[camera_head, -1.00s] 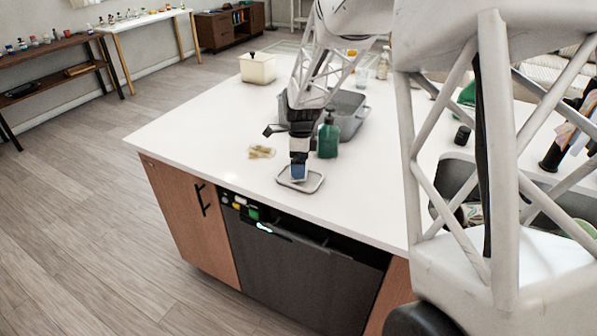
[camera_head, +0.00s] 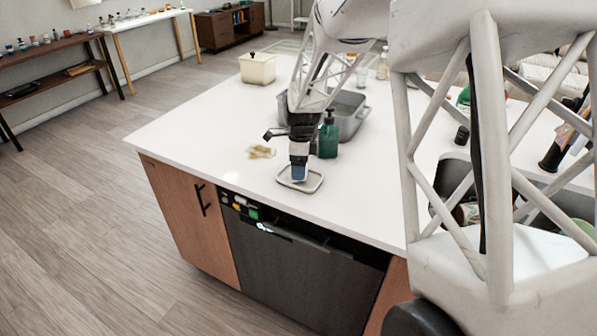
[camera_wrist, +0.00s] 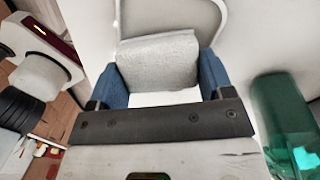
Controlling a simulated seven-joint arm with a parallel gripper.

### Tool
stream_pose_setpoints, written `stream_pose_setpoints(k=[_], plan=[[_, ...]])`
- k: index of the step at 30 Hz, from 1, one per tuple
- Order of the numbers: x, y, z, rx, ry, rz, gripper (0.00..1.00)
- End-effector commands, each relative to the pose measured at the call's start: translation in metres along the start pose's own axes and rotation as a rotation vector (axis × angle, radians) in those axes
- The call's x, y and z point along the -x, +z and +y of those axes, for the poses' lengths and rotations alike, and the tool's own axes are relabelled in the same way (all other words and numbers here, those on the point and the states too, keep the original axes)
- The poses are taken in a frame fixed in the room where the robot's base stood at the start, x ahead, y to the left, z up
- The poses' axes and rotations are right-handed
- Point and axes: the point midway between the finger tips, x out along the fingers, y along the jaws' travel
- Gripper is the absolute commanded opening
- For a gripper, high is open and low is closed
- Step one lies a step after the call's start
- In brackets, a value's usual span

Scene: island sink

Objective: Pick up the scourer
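A grey, rough-textured block that looks like the scourer (camera_wrist: 158,62) lies within the rim of a small light grey tray (camera_head: 313,185) near the counter's front edge. The tray's rim also shows in the wrist view (camera_wrist: 221,12). My gripper (camera_head: 299,177) points down over the tray. In the wrist view its blue fingers (camera_wrist: 163,72) stand wide apart, one on each side of the grey block. The gaps are very small, and I cannot see firm contact. In the head view the fingers hide the block.
A green soap bottle (camera_head: 328,137) stands close to the right of my gripper. A grey basin (camera_head: 352,112) is behind it. A tan item (camera_head: 261,151) lies to the left. A cream lidded box (camera_head: 257,69) stands farther back. The counter's left part is clear.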

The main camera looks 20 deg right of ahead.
Motion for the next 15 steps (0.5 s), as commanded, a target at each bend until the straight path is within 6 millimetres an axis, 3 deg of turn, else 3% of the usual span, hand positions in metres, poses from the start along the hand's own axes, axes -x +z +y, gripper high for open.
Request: stream_pose_setpoints(k=[2, 15], plan=[[0.0000, 0.0000, 0.0000, 0.000, 0.000, 0.000, 0.48], [0.0071, 0.0001, 0.0007, 0.000, -0.001, 0.000, 0.48]])
